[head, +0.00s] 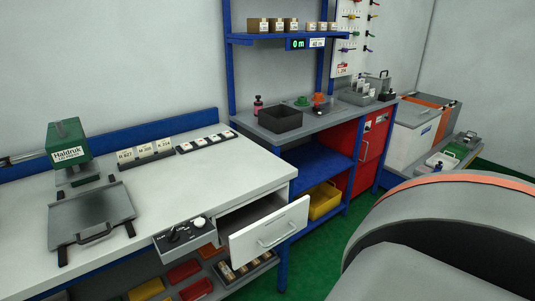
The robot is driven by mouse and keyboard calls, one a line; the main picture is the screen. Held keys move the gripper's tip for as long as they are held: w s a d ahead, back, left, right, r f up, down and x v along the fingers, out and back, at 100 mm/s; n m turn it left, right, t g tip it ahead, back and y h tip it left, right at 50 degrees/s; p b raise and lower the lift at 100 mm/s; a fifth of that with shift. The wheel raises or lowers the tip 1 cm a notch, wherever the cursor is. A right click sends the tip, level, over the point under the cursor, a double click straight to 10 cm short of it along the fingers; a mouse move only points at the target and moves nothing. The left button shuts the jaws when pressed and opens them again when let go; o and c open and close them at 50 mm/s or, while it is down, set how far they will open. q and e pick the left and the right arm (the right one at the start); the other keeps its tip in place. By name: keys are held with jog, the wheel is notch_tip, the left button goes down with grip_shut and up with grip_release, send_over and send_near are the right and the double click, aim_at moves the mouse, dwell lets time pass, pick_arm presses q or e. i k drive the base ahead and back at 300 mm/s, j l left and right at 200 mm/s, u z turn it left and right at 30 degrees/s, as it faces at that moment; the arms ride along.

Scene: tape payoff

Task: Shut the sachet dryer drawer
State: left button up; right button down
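A white drawer (270,232) with a bar handle on its front stands pulled out below the right end of the white workbench in the head view. Its open top shows a shadowed interior, and I cannot make out any contents. A grey panel with black knobs (184,234) sits just left of it under the bench edge. No label on the drawer is readable, so I cannot confirm that it is the sachet dryer drawer. Neither of my grippers is in view.
The white worktop (200,187) carries a green press (68,142), a grey plate (92,214) and labelled blocks. Bins (184,272) lie on the shelf below. A grey bench (322,122) with a black tray (280,118) stands beyond. Green floor (318,250) is clear before the drawer.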

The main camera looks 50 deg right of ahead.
aim_at(246, 233)
jog(key=z, duration=1.55)
jog(key=i, duration=0.4)
